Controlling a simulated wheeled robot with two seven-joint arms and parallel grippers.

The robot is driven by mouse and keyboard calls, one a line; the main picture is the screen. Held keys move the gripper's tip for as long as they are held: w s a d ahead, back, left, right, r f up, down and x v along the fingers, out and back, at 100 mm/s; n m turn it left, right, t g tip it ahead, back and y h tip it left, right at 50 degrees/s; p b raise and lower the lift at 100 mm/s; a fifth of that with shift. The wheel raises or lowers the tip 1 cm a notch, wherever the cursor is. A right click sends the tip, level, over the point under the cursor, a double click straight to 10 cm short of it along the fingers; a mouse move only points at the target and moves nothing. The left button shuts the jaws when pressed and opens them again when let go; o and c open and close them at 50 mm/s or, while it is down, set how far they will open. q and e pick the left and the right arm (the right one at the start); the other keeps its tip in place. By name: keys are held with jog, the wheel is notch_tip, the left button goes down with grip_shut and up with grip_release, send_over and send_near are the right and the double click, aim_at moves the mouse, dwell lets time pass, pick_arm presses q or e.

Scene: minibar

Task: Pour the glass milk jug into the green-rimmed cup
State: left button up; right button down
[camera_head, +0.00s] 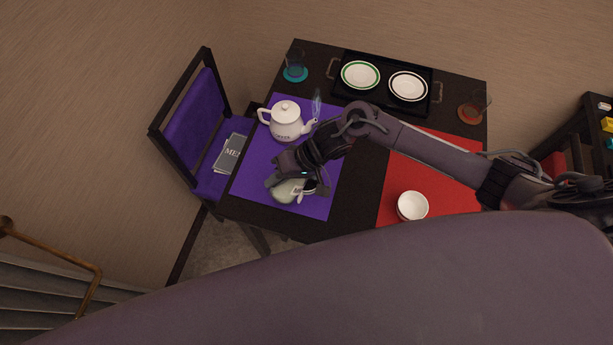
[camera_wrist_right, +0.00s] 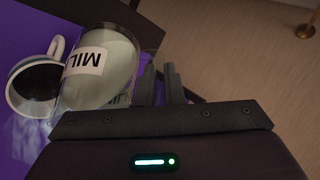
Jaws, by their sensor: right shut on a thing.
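The glass milk jug (camera_wrist_right: 108,62) has a white label with "MIL" showing and pale milk inside. It is tilted in my right gripper (camera_wrist_right: 160,84), whose fingers are shut at its side; the exact grip is partly hidden. In the head view the jug (camera_head: 287,191) is over the front of the purple mat, below the right gripper (camera_head: 297,179). A white cup with a handle (camera_wrist_right: 57,46) and a dark inside is beside the jug in the right wrist view. I cannot make out a green rim or any stream of milk. My left gripper is not in view.
A white teapot (camera_head: 286,121) stands behind on the purple mat (camera_head: 250,172). A black tray (camera_head: 384,92) holds two rimmed plates. A white bowl (camera_head: 412,206) sits on the red mat (camera_head: 450,190). Glasses on coasters stand at both back corners. A purple chair (camera_head: 195,122) is at left.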

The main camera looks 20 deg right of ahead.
jog(key=shift+w+d+b, duration=0.15)
jog(key=shift+b, duration=0.15)
dwell(0.4)
jog(key=shift+y+b, duration=0.35)
jog(key=shift+y, duration=0.05)
jog(key=shift+d+b, duration=0.15)
jog(key=shift+b, duration=0.25)
dwell(0.4)
jog(key=shift+w+d+g+y+b, duration=0.25)
jog(key=shift+y+b, duration=0.35)
jog(key=shift+b, duration=0.4)
dwell(2.2)
